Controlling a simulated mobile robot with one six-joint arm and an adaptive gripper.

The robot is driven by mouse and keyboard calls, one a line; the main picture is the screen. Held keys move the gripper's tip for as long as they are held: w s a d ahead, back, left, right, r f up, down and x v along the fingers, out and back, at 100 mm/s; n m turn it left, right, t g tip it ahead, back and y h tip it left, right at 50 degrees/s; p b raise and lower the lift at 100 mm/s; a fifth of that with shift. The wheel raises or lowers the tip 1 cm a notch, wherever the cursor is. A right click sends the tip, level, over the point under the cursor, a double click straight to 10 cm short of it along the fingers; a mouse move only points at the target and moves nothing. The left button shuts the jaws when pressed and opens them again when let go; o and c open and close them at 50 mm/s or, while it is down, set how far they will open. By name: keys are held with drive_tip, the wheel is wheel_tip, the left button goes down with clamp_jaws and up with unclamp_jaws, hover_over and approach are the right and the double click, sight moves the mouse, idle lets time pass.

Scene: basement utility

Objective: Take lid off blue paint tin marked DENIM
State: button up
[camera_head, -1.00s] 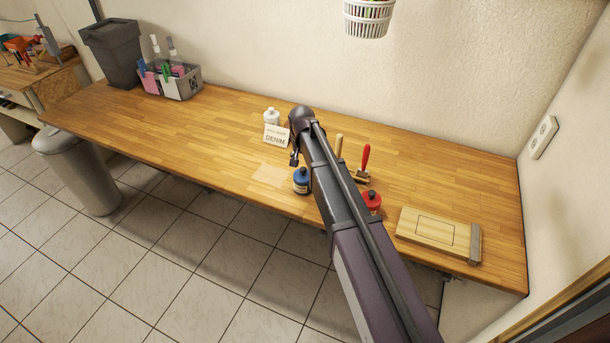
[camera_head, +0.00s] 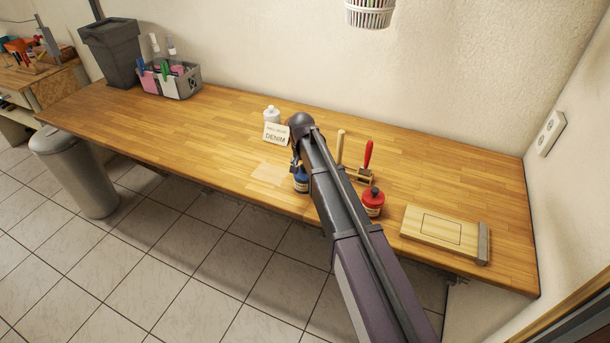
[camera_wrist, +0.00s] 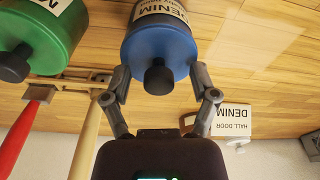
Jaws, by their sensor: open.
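The blue paint tin (camera_head: 301,181) stands on the wooden workbench near its front edge, partly hidden by my arm in the head view. In the wrist view the blue tin (camera_wrist: 160,45) carries a white label reading DENIM, and its black lid knob (camera_wrist: 158,78) points toward me. My gripper (camera_wrist: 160,84) is open, with one finger on each side of the knob; I cannot tell whether either finger touches the tin. In the head view my gripper (camera_head: 296,164) is at the top of the tin. A white sign (camera_head: 276,133) reading DENIM stands behind it.
A green tin (camera_wrist: 40,30) with a black knob is beside the blue one in the wrist view. A red tin (camera_head: 373,201), a tool rack (camera_head: 360,177) and a wooden board (camera_head: 440,229) lie to the right.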

idle(0.5)
clamp_jaws()
